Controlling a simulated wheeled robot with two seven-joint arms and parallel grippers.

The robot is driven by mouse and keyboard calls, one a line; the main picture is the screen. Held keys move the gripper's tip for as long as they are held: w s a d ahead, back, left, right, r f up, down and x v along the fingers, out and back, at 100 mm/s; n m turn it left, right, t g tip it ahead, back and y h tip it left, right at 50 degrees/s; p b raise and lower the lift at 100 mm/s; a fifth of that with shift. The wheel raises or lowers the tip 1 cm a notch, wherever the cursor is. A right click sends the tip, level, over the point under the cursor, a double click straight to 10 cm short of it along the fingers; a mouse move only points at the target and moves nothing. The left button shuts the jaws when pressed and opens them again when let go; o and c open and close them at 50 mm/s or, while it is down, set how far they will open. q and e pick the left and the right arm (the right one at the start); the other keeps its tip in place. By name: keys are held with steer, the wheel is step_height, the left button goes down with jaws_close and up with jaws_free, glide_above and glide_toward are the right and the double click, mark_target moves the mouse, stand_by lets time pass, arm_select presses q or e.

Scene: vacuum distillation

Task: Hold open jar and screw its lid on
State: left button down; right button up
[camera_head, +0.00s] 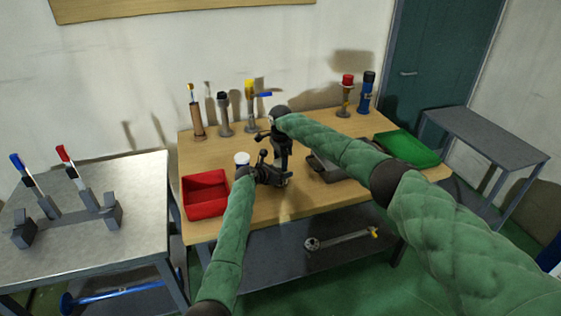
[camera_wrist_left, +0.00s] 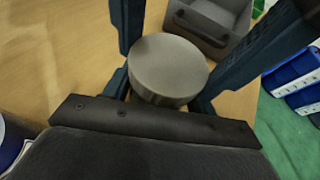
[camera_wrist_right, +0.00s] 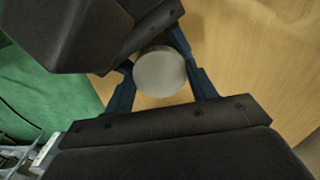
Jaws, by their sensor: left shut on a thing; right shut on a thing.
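My left gripper (camera_head: 274,177) is low over the front middle of the wooden table. My right gripper (camera_head: 283,158) points down just above it. A plain grey round lid (camera_wrist_left: 168,68) shows face-on between dark blue fingers in the left wrist view, and it also shows between the fingers in the right wrist view (camera_wrist_right: 160,72). The jar body is hidden under the lid and behind the grippers. Both grippers are shut, the left around the jar and the right around the lid. Whether the threads are engaged cannot be seen.
A white-topped jar (camera_head: 242,158) stands just left of my left gripper. A red bin (camera_head: 205,194) is at the table's left, a green tray (camera_head: 409,148) at its right. A grey holder (camera_wrist_left: 211,22) lies close right. Several upright tools line the back edge.

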steer(key=o, duration=1.1)
steer(key=shift+r, duration=0.1)
steer(key=shift+r, duration=2.15)
steer(key=shift+c, duration=0.3)
steer(key=shift+r+n, duration=1.7)
steer(key=shift+r, duration=0.05)
steer(key=shift+f, duration=4.05)
